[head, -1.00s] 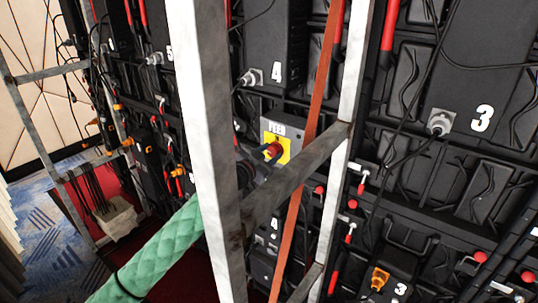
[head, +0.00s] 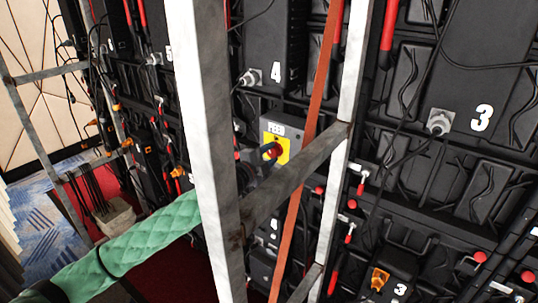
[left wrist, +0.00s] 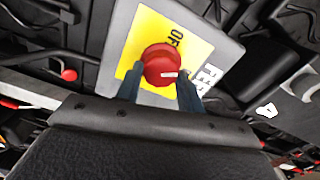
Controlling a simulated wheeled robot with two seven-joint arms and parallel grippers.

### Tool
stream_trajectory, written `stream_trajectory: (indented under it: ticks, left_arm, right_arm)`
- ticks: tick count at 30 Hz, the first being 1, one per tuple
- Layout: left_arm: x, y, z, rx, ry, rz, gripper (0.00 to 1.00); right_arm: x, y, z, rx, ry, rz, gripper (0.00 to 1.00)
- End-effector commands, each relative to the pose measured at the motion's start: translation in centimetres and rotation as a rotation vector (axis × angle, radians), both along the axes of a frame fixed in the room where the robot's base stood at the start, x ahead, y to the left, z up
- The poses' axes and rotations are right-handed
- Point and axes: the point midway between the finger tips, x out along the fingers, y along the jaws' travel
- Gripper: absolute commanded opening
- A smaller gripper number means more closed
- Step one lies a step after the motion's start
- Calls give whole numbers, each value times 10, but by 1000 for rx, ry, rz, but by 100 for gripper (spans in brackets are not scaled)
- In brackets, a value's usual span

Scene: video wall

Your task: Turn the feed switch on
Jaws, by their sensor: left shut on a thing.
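The feed switch is a red round knob (left wrist: 162,65) on a yellow plate (left wrist: 196,45) with OFF lettering. A short white mark shows on the knob's lower right in the left wrist view; the OFF lettering is above the knob there. In the head view the yellow plate (head: 284,150) sits on a grey box (head: 297,131) labelled FEED, behind a metal frame. My left gripper (left wrist: 160,88) is shut on the red knob, one finger at each side. In the head view the frame post partly hides my left arm. My right gripper is out of view.
A metal post (head: 208,130) and a slanting crossbar (head: 300,175) stand in front of the panels. An orange strap (head: 312,110) runs down beside the box. Black cables hang over the panels. A weight block (head: 113,215) stands on the floor at left.

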Motion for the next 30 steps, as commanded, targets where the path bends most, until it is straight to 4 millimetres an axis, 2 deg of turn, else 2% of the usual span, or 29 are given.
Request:
stream_trajectory:
  ticks: [9, 15, 30]
  left_arm:
    - [0, 0, -1, 223, -161, 0, 15]
    - [0, 0, -2, 327, -237, 0, 15]
    - [0, 0, -4, 424, -306, 0, 15]
  right_arm:
    - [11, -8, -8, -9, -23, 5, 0]
    - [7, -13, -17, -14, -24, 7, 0]
    - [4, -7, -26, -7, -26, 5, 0]
